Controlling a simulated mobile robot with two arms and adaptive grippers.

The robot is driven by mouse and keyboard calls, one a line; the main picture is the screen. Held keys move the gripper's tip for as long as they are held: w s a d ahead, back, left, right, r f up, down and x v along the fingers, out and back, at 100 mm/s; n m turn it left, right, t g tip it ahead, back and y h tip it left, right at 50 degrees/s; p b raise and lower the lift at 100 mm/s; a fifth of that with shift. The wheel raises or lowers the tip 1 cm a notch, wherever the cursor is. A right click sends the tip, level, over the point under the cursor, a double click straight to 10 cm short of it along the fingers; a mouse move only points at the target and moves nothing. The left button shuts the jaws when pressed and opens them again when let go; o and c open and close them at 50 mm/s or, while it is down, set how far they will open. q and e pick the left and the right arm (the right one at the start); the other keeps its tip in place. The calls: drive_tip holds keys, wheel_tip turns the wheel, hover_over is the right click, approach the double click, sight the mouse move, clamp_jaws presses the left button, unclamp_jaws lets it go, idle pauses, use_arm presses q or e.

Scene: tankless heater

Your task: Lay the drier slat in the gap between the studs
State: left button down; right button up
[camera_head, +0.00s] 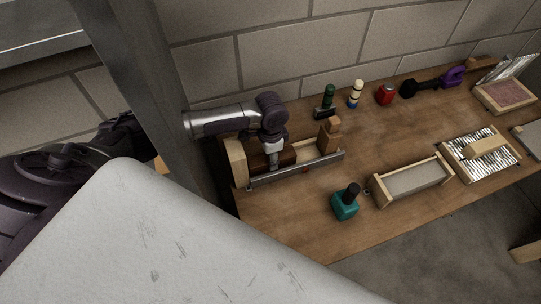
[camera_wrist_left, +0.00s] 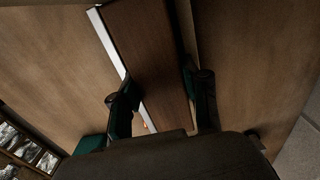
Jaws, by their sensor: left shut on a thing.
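My left gripper (camera_head: 273,161) reaches down into a wooden holder (camera_head: 236,160) with a metal front rail (camera_head: 300,170). It is shut on a dark brown slat (camera_head: 287,157), which lies lengthwise in the holder. In the left wrist view the slat (camera_wrist_left: 150,55) runs between the two fingers of my left gripper (camera_wrist_left: 162,100), with a pale strip along its left edge. Whether it is the drier slat cannot be told. A pale wooden frame with a grey bed (camera_head: 412,180) stands at the right; it may be the stud gap. My right gripper is not in view.
A teal bottle (camera_head: 345,204) stands between holder and frame. A wooden block (camera_head: 329,136) stands at the holder's right end. A foil-lined frame (camera_head: 480,153) lies farther right. Small bottles and a red jar (camera_head: 385,95) line the back. A grey post (camera_head: 150,80) stands at left.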

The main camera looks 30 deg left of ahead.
use_arm(q)
drive_tip(key=shift+f, duration=0.3)
drive_tip(key=shift+c, duration=2.4)
unclamp_jaws()
drive_tip(key=shift+r, duration=0.1)
wheel_tip(320, 180, up, 12)
